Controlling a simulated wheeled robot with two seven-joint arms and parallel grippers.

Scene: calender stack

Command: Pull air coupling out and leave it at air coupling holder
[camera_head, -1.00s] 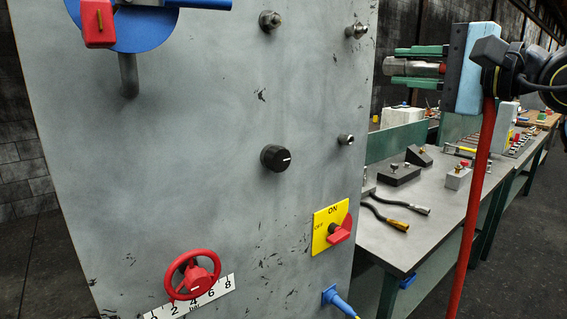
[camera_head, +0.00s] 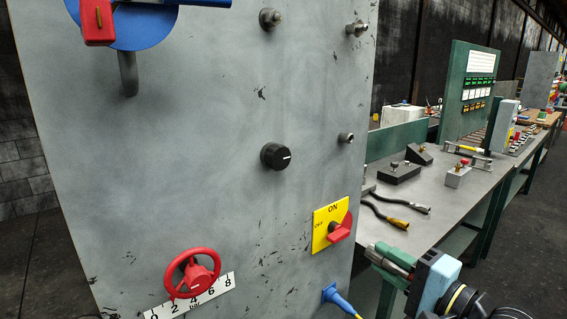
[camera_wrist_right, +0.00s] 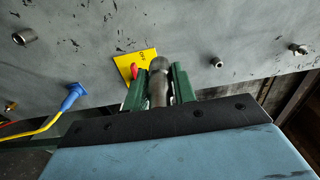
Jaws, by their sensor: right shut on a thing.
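My right gripper (camera_head: 380,257) is low at the right in the head view, in front of the panel's lower right edge. Its green fingers are shut on a grey metal air coupling (camera_wrist_right: 158,82), seen between them in the right wrist view. The coupling points toward the grey panel (camera_head: 220,110), apart from it as far as I can tell. Metal fittings stick out of the panel: two at the top (camera_head: 270,20) (camera_head: 357,30) and a small one (camera_head: 346,138) at mid-height. I cannot tell which is the air coupling holder. My left gripper is out of view.
The panel also carries a black knob (camera_head: 276,156), a yellow plate with a red switch (camera_head: 331,226), a red handwheel (camera_head: 192,275) and a blue plug (camera_head: 340,299) with a yellow cable. A workbench (camera_head: 442,226) with tools stands behind at the right.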

